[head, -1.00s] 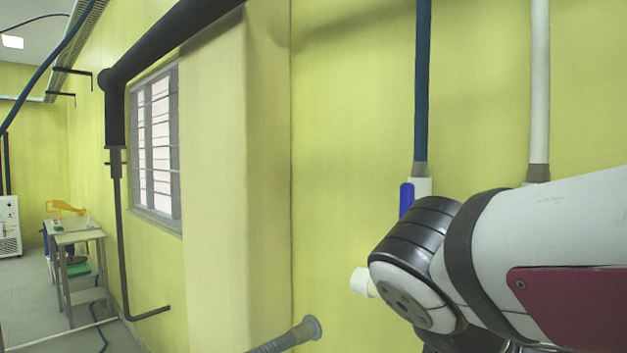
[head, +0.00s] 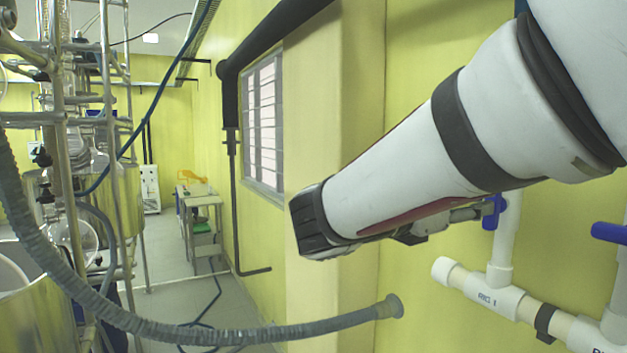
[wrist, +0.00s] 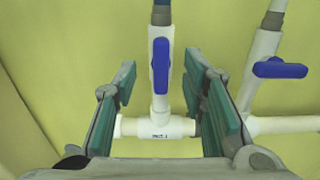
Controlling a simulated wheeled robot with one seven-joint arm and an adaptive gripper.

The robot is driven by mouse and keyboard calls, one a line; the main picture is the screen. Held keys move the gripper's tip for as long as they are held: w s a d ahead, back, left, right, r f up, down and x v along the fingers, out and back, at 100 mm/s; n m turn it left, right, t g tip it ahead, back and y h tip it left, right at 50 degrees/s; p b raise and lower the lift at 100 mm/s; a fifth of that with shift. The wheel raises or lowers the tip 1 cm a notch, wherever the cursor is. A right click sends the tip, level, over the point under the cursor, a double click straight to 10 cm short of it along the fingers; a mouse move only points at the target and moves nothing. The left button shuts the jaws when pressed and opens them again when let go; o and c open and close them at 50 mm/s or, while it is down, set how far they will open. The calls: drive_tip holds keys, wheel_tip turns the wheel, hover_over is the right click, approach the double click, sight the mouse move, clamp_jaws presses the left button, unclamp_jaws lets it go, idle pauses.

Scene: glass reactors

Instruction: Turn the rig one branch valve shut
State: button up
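The rig one branch valve is on a white upright pipe above a tee labelled RIG 1 (wrist: 160,135). Its blue handle (wrist: 161,65) stands upright, in line with the pipe. In the head view the handle (head: 494,212) shows partly, at the tips of my gripper (head: 468,214). In the wrist view my gripper (wrist: 159,78) is open, one green-padded finger on each side of the handle, with gaps on both sides. I cannot tell how deep the handle sits between the fingers.
A second branch valve with a crosswise blue handle (wrist: 280,69) stands to the right. The white horizontal pipe (head: 540,313) runs below both valves along the yellow wall. A grey corrugated hose (head: 250,333) crosses low to a wall port. Glass reactors (head: 75,240) stand at left.

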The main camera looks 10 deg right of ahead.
drive_tip(key=p, duration=0.1)
hover_over(489, 230)
drive_tip(key=w+d, duration=0.1)
clamp_jaws()
idle(0.3)
